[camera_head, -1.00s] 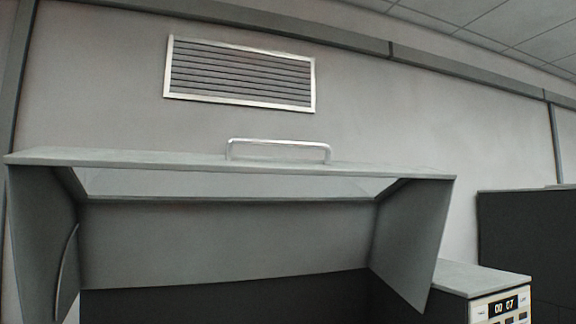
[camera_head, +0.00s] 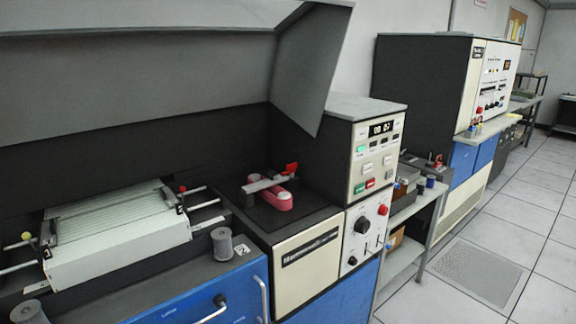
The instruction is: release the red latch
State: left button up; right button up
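In the head view a small red latch (camera_head: 291,169) stands up at the right end of a grey metal bar (camera_head: 264,183). The bar lies across a pink-red rounded part (camera_head: 278,199) on the dark top of the machine, just left of the control panel. Whether the latch is engaged with the bar is too small to tell. Neither of my grippers is in view.
The raised grey hood (camera_head: 150,70) hangs over the machine. A wide stack of cards (camera_head: 120,235) lies in a rail tray at left, with a grey spool (camera_head: 222,243) in front. A control panel (camera_head: 375,155) rises at right. Open floor (camera_head: 520,215) lies further right.

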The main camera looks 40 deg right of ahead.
aim_at(290, 168)
jog(key=i+l+z, duration=0.15)
jog(key=l, duration=0.25)
jog(key=i+l+z, duration=0.1)
jog(key=l, duration=0.3)
jog(key=i+l+z, duration=0.15)
jog(key=l, duration=0.25)
jog(key=i+l+z, duration=0.1)
jog(key=l, duration=0.3)
jog(key=i, duration=0.1)
